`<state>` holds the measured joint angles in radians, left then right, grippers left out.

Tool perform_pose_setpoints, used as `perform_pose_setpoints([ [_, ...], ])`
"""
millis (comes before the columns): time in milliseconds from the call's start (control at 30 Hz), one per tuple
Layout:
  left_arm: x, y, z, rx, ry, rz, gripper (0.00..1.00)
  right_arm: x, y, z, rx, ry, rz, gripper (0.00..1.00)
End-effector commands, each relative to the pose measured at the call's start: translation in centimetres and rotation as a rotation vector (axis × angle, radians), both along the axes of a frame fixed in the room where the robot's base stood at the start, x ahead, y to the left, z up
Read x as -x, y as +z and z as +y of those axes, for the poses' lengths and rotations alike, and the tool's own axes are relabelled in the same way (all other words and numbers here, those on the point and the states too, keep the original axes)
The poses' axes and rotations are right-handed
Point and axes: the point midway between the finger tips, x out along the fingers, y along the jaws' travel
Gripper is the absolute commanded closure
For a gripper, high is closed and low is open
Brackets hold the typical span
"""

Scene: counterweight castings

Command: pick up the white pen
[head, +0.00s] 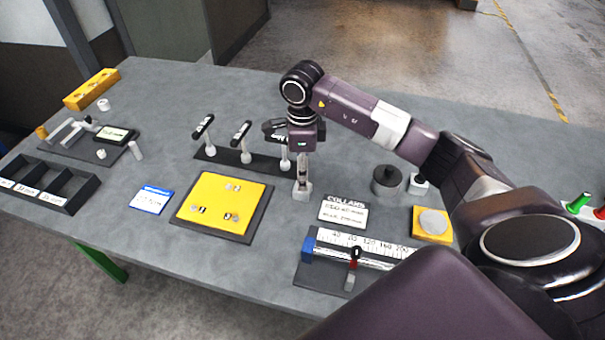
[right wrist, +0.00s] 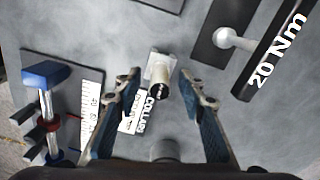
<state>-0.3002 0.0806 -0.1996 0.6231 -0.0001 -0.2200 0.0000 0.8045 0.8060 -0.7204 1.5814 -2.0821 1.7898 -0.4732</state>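A pale upright cylinder with a dark end, which I take to be the white pen (right wrist: 161,83), stands at a small light square base (right wrist: 155,62) in the right wrist view. In the head view it shows below my right gripper (head: 302,156), partly hidden by it. In the right wrist view my right gripper (right wrist: 165,84) is open, with one blue-padded finger on each side of the cylinder and a visible gap to both. I cannot tell how far the fingertips are above the table. My left gripper is in neither view.
A rack of torque tools (head: 242,157) stands close behind and left of the right gripper. A COLLARS card (head: 343,213), a ruler fixture (head: 318,274) and a yellow plate (head: 208,190) lie nearby. A dark round weight (head: 386,180) stands to the right.

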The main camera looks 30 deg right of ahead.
Motion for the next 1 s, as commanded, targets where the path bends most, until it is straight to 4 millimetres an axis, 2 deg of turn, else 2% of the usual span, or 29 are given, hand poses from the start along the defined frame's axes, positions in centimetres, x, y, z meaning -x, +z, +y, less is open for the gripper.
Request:
perform_pose_setpoints([
  [300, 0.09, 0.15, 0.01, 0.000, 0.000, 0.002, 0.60, -0.02, -0.64, 0.00, 0.000, 0.001, -0.001, 0.64],
  [633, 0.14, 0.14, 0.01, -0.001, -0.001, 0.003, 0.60, -0.02, -0.61, -0.01, 0.000, 0.000, -0.001, 1.00],
  [1000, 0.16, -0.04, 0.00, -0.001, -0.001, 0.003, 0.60, -0.08, -0.23, -0.02, -0.001, 0.000, -0.003, 1.00],
])
